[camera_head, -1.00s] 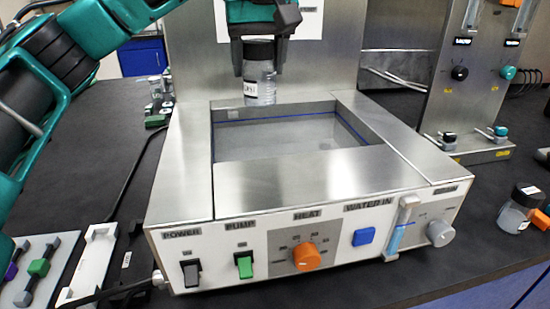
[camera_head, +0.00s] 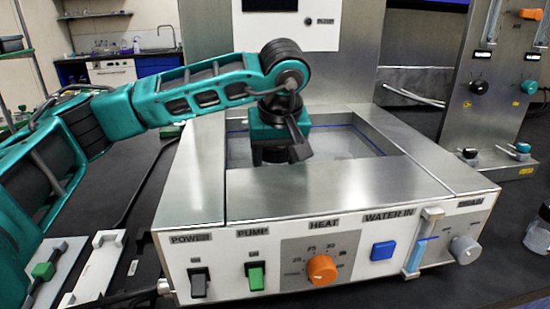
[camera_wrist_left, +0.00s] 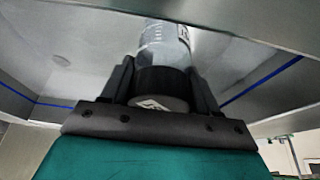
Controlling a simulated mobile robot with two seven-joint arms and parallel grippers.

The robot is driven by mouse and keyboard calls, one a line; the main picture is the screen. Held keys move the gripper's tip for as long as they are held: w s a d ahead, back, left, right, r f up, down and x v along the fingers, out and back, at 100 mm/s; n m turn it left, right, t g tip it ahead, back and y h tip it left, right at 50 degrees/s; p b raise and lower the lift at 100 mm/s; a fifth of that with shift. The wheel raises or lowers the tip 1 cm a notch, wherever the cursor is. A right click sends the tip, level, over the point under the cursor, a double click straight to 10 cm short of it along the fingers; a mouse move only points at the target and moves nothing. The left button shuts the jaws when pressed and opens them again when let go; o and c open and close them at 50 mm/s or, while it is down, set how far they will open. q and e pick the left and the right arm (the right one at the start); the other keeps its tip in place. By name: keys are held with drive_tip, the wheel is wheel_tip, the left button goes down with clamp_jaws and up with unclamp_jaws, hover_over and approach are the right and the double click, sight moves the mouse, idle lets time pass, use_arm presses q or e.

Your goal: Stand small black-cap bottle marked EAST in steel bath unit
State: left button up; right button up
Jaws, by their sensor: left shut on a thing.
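My left gripper (camera_head: 278,153) is lowered into the opening of the steel bath unit (camera_head: 345,182), toward the left of the basin. In the left wrist view its fingers (camera_wrist_left: 162,78) are shut on the small black-cap bottle (camera_wrist_left: 165,42), around the cap. The bottle has a clear body and a white label whose marking I cannot read. The head view hides the bottle's body behind the gripper and the bath's front edge, so I cannot tell whether its base touches the floor. My right gripper is in neither current view.
Another bottle (camera_head: 538,238) stands on the dark bench at the right edge. The bath's front panel has switches, an orange knob (camera_head: 322,268) and a blue button (camera_head: 383,251). A steel panel (camera_head: 490,95) with valves stands at the back right. The basin's right side is clear.

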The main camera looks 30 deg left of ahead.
use_arm(q)
drive_tip(key=o, duration=0.7)
drive_tip(key=shift+f, duration=0.15)
drive_tip(key=o, duration=0.4)
drive_tip(key=shift+o, duration=0.2)
drive_tip(key=shift+r, duration=0.4)
drive_tip(key=p+v, duration=0.1)
drive_tip(key=v, duration=1)
drive_tip(key=shift+s+d+r+p, duration=0.15)
drive_tip(key=shift+d+r+p, duration=0.05)
drive_tip(key=shift+r+p, duration=0.1)
